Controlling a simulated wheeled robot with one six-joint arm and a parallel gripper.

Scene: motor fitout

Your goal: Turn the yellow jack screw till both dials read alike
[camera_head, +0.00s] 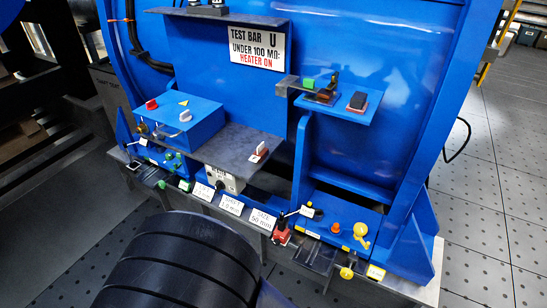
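Two yellow parts stand at the lower right of the blue machine: an upright yellow piece with a knob-like top (361,233) on the blue ledge, and a smaller yellow knob (346,272) lower down at the front edge. I cannot tell which is the jack screw. I cannot make out two dials or any reading; the parts here are too small. My gripper is not in view. A large black ribbed cylinder, which may be part of my arm, fills the lower left foreground.
An orange knob (335,227) and a red part (281,231) sit nearby. Perforated floor (490,190) is open at right.

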